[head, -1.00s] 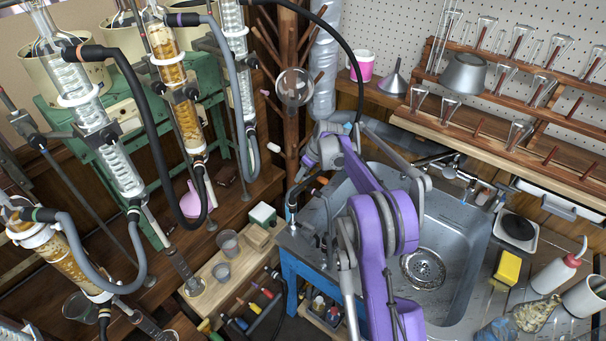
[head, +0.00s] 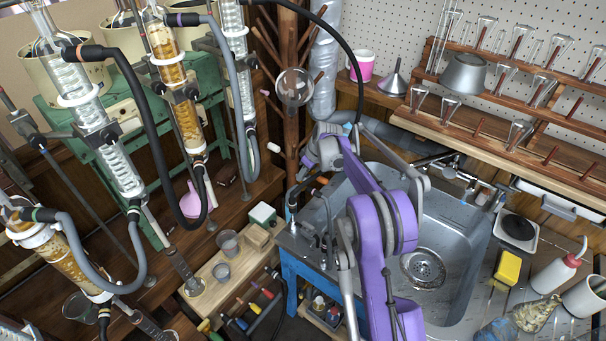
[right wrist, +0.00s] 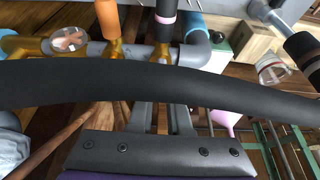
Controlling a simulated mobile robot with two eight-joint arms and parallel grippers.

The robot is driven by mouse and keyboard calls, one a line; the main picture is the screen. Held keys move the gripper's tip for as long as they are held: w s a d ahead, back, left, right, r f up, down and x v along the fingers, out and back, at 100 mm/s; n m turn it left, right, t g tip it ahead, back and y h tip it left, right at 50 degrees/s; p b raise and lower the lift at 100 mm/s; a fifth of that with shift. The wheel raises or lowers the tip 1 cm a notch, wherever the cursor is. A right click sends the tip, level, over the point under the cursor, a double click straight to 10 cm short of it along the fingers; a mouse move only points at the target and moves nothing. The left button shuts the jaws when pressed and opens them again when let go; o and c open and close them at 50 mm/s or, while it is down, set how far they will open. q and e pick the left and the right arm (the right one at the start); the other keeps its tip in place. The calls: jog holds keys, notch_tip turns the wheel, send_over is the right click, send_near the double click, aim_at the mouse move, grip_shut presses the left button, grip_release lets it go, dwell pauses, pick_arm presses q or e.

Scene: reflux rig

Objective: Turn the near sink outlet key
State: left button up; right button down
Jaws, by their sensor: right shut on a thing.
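The sink outlets sit at the left corner of the metal sink (head: 455,235). In the right wrist view they are a grey pipe with brass fittings (right wrist: 118,50), an orange sleeve (right wrist: 107,18) and a dark sleeve with a pink ring (right wrist: 165,8). The orange sleeve also shows in the head view (head: 322,181). My right gripper (head: 303,172) reaches down to this corner and is shut on what seems to be the near outlet key. A thick black hose (right wrist: 110,82) crosses in front of its fingers and hides the grip. My left gripper is not in view.
Glass condensers with hoses (head: 100,140) stand at the left. A wooden peg stand (head: 285,90) and a silver duct (head: 325,70) rise behind the gripper. A glassware rack (head: 500,85) is at the back right. The sink basin is clear.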

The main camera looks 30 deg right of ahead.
jog(key=m+h, duration=0.1)
jog(key=m, duration=0.1)
jog(key=m+b, duration=0.1)
jog(key=m, duration=0.1)
jog(key=shift+a+h, duration=0.2)
jog(key=shift+h, duration=0.2)
jog(key=m+h, duration=0.1)
jog(key=m, duration=0.1)
jog(key=m+h+b, duration=0.1)
jog(key=m, duration=0.2)
jog(key=shift+a+m, duration=0.2)
jog(key=shift+m, duration=0.1)
jog(key=m+g+h, duration=0.1)
jog(key=m, duration=0.3)
jog(key=shift+w+a, duration=0.1)
jog(key=shift+w, duration=0.05)
jog(key=shift+w+a+m+g+h+p, duration=0.1)
jog(key=shift+m+g+h+p, duration=0.25)
jog(key=shift+m, duration=0.8)
jog(key=shift+m+g+h+p, duration=0.1)
jog(key=shift+m+g+h, duration=0.25)
jog(key=shift+m, duration=0.8)
jog(key=c, duration=0.9)
grip_release()
jog(key=shift+o, duration=0.2)
